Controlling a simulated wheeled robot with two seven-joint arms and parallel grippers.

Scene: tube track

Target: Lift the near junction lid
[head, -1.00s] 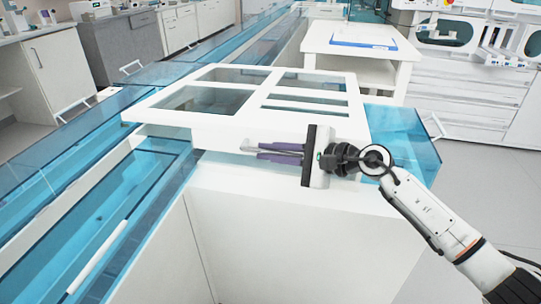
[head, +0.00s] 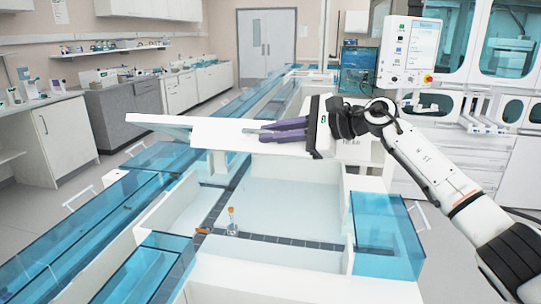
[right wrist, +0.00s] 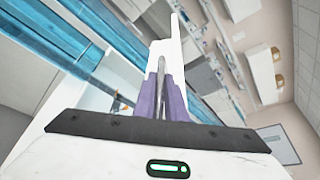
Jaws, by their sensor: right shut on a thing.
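The near junction lid (head: 222,134) is a white panel, seen nearly edge-on in the head view, held up above the open junction. My right gripper (head: 262,134) is shut on the lid's near edge, its purple fingers lying along it. In the right wrist view the gripper (right wrist: 163,100) has its fingers closed together at the white lid (right wrist: 168,58). The open junction (head: 290,255) below shows white walls and a dark track. A small clear flask with an orange top (head: 232,222) stands on the track. My left gripper is not in view.
Blue transparent covers (head: 385,235) flank the junction, with another at the near left (head: 140,270). An orange piece (head: 202,231) lies beside the flask. A screen panel (head: 408,50) stands at the back right. Grey floor is free at the far left.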

